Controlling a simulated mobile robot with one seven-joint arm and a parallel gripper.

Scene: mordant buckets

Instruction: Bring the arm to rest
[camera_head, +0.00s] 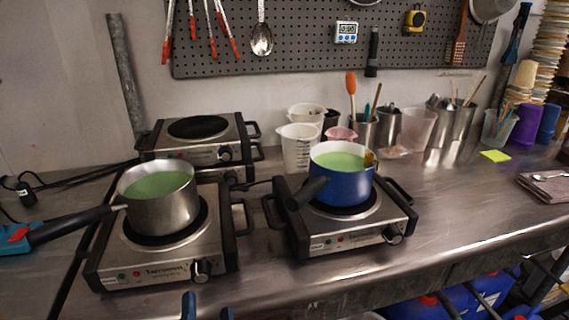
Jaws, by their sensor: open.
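My gripper (207,309) shows only as two blue fingertips at the bottom edge, apart from each other with nothing between them. The rest of it is out of the picture. The fingertips appear in front of the left hot plate (150,277). A steel saucepan (162,213) of green liquid stands upright on that plate, its black handle pointing left. A blue saucepan (343,188) of green liquid stands on the right hot plate (350,236), its dark handle pointing to the front left. The gripper touches neither pan as far as I can see.
An empty hot plate (198,128) stands behind. Measuring jugs (298,147) and steel tool pots (388,125) line the wall. A teal and red object (16,238) lies at the left edge.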

